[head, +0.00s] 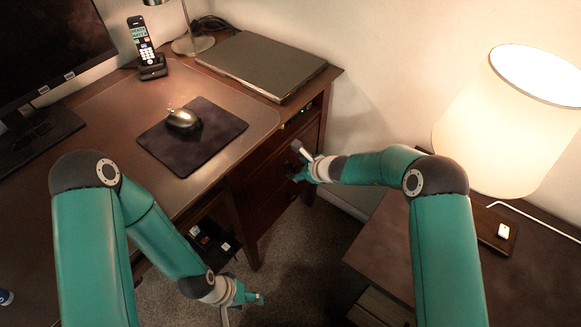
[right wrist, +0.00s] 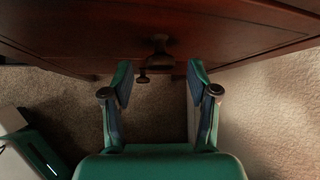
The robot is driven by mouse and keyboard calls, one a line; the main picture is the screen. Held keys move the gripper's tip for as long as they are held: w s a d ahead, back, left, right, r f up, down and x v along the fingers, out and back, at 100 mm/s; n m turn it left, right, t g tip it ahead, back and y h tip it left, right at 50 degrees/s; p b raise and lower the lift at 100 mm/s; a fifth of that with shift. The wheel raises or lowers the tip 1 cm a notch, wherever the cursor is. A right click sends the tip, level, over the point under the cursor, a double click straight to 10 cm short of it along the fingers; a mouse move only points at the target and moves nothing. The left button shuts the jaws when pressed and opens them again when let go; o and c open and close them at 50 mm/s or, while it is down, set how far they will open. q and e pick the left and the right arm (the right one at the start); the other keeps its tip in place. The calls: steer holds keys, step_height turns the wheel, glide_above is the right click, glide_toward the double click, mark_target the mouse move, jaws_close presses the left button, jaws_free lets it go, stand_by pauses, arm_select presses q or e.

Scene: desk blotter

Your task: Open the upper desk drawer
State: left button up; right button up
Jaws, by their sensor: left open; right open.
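The desk's dark wood drawer front (head: 265,173) is below the desktop, and the upper drawer looks shut. My right gripper (head: 298,162) is open at this front, its fingers pointing toward it. In the right wrist view the drawer wood (right wrist: 225,28) fills the top. A dark round knob (right wrist: 160,52) sticks out from it, roughly centred between the open fingers (right wrist: 160,80) and just beyond their tips. A second, smaller-looking knob (right wrist: 142,77) shows below it. No contact with a knob is visible. My left gripper (head: 243,303) is open and empty, low above the carpet.
A mouse (head: 183,120) on a dark pad (head: 215,135), a phone (head: 146,55) and a closed laptop (head: 262,65) are on the desk. A side table (head: 395,235) with a lamp (head: 515,115) stands right. Carpet (head: 290,250) lies between. A dark compartment (head: 208,236) holds small items.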

steer(key=shift+x, duration=0.85)
steer(key=shift+w+a+f, duration=0.1)
steer(key=shift+f, duration=0.05)
steer(key=shift+a, duration=0.1)
jaws_close()
